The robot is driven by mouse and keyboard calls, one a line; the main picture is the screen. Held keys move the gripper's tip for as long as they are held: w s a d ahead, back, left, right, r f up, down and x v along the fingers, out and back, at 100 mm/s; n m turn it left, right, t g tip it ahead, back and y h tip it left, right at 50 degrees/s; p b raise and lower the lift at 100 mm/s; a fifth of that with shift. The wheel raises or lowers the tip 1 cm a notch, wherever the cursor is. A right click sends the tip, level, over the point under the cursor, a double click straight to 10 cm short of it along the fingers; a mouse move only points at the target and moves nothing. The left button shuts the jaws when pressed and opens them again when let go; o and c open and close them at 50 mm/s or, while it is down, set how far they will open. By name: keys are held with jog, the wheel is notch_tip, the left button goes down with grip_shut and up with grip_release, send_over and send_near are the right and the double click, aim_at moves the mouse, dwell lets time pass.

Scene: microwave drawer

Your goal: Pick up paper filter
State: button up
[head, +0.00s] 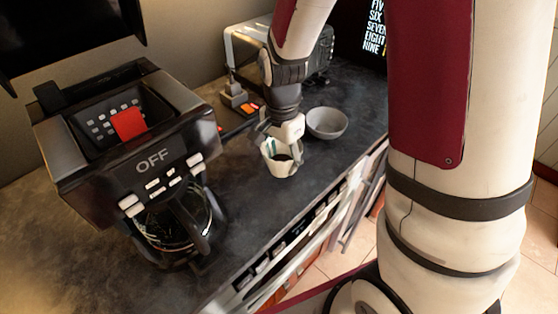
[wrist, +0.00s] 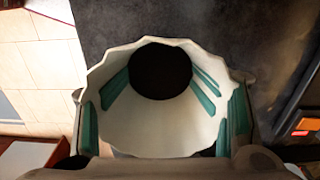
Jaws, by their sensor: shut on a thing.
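The paper filter (head: 284,168) is a white, fluted cup, upright beneath my gripper on the right part of the dark counter. In the wrist view the filter (wrist: 165,128) opens toward the camera, with a dark round area at its far end. My gripper (head: 281,147) is shut on the filter's side walls, and its fingers (wrist: 163,112) with teal pads lie along the left and right. Teal strips also show within the filter. I cannot tell whether its base touches the counter.
A black coffee maker (head: 140,160) marked OFF, with a glass carafe (head: 172,226), stands at left. A grey bowl (head: 327,124) sits just right of the filter. A silver appliance (head: 245,45) is behind. Bare counter (head: 250,205) lies in front; its edge drops to drawers.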

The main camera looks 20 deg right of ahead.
jog(key=s, duration=0.9)
jog(key=shift+s+d+r, duration=0.15)
jog(key=shift+s+r, duration=0.15)
jog(key=shift+r, duration=0.1)
jog(key=shift+s+r+p, duration=0.15)
jog(key=shift+s+p, duration=1.15)
jog(key=shift+p, duration=0.45)
jog(key=shift+s+r+p, duration=0.1)
jog(key=shift+s+p, duration=1.2)
jog(key=shift+p, duration=0.45)
